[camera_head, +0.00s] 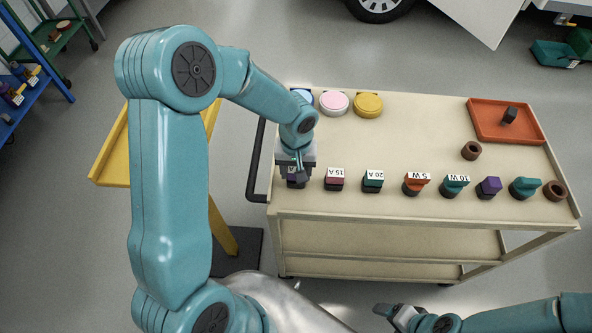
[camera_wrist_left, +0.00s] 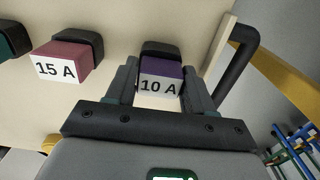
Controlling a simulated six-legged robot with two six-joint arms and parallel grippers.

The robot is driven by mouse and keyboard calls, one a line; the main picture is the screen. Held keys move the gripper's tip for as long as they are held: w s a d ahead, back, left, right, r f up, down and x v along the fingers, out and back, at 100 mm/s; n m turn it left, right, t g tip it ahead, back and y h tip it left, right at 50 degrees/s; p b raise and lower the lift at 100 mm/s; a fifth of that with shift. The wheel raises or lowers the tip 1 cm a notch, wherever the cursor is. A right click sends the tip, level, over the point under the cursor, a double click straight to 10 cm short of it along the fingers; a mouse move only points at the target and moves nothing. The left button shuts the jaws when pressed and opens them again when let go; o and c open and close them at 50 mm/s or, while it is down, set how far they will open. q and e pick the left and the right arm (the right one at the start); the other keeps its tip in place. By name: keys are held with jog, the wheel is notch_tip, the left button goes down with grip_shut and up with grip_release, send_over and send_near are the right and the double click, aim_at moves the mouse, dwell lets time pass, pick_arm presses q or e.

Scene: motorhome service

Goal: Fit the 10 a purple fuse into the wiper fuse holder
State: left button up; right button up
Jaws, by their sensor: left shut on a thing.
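The purple 10 A fuse (camera_wrist_left: 160,82) has a white label and sits at a black block (camera_wrist_left: 160,50) on the cart top. My left gripper (camera_wrist_left: 160,85) is shut on it, one finger on each side. In the head view my left gripper (camera_head: 296,174) is over the left end of the cart's front row and hides most of the fuse. I cannot tell whether the fuse is clear of its block. My right gripper (camera_head: 392,313) is low in front of the cart, away from the fuses; its jaw gap is unclear. I cannot make out a wiper fuse holder.
In the row stand a 15 A fuse (camera_head: 335,180), a 20 A fuse (camera_head: 373,181), 5 W (camera_head: 415,184) and 10 W (camera_head: 455,186) pieces. An orange tray (camera_head: 487,134) holds a dark block. Round tins (camera_head: 368,104) stand at the back. The cart's middle is clear.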

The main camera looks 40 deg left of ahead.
aim_at(296, 170)
pick_arm(q)
notch_tip(296, 170, up, 20)
jog(key=b, duration=0.1)
jog(key=shift+f, duration=0.15)
dwell(0.3)
